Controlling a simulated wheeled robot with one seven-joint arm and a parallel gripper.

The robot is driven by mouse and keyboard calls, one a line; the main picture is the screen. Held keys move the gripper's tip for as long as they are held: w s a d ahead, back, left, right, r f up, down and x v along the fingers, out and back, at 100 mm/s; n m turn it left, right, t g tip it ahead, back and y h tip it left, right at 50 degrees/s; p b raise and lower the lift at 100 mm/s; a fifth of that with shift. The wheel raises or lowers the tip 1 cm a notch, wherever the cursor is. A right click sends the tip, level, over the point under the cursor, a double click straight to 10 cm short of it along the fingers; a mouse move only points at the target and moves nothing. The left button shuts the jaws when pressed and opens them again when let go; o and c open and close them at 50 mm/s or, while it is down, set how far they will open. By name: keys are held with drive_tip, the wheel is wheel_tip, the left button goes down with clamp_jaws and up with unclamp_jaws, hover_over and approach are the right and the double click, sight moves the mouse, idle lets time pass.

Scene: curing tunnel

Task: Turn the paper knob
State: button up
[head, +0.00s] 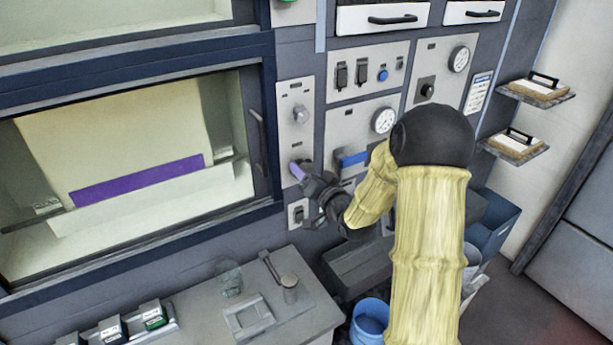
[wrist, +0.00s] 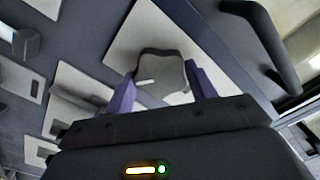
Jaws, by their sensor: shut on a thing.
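The knob (wrist: 160,75) is a dark grey, lobed knob with a white pointer mark, on a pale panel plate. In the wrist view it sits between the two purple fingers of my gripper (wrist: 162,88), which is shut on it. In the head view my gripper (head: 298,170) is at the lower part of the narrow pale plate (head: 295,135), right of the oven window, and hides the knob there. No label that names the knob is readable.
A door handle (head: 257,140) stands close left of my gripper; it also shows in the wrist view (wrist: 262,40). Another knob (head: 301,114) is above.

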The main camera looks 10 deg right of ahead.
drive_tip(key=shift+m, duration=1.2)
drive_tip(key=o, duration=1)
drive_tip(key=shift+s, duration=0.1)
drive_tip(key=b+v, duration=1.2)
drive_tip(key=v, duration=0.5)
